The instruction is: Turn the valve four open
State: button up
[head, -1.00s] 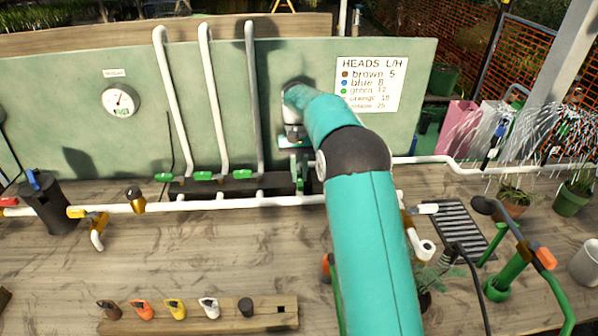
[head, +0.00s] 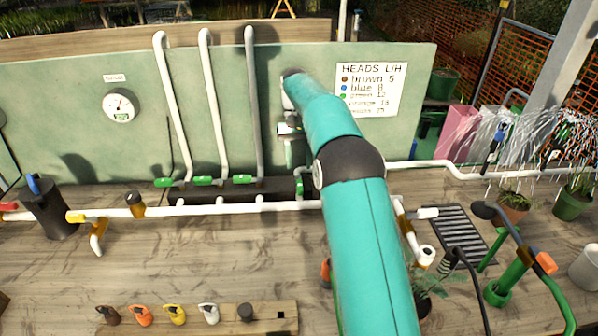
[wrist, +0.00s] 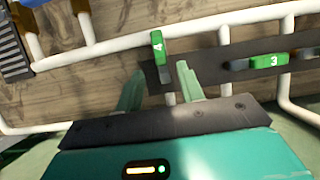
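The valve four handle is a green lever (wrist: 158,47) marked 4 in the wrist view. It lies crosswise to the dark manifold strip (wrist: 215,62), unlike the green lever marked 3 (wrist: 268,61), which lies along the strip. In the head view the valve four lever (head: 299,187) shows just left of my arm, at the right end of the strip. My gripper (wrist: 160,70) is open, its two green fingers apart and nothing visibly held. The lever appears between and just beyond the fingertips in the picture; contact cannot be told.
A white pipe (head: 180,209) runs in front of the manifold. Behind stands a green panel (head: 300,75) with upright pipes and a gauge (head: 120,105). A board (head: 180,318) with small coloured watering cans lies at the front.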

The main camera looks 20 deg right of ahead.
aim_at(298, 176)
jog(key=shift+v, duration=1.3)
jog(key=shift+r, duration=0.1)
jog(key=shift+s+a+r, duration=0.1)
jog(key=shift+s+r, duration=0.05)
jog(key=shift+r, duration=0.15)
jog(key=s+a+r+n+t, duration=0.1)
jog(key=s+a+r+t, duration=0.15)
jog(key=s+r, duration=0.45)
jog(key=s+a+r+t, duration=0.1)
jog(key=s+r+t, duration=0.3)
jog(key=s, duration=0.5)
jog(key=s+f+t, duration=0.1)
jog(key=s+f, duration=0.2)
jog(key=s, duration=0.7)
jog(key=s+f+n+t, duration=0.1)
jog(key=s+f+t, duration=0.1)
jog(key=s, duration=0.9)
jog(key=shift+a+f+h, duration=0.35)
jog(key=shift+f+h, duration=0.05)
jog(key=shift+f, duration=0.1)
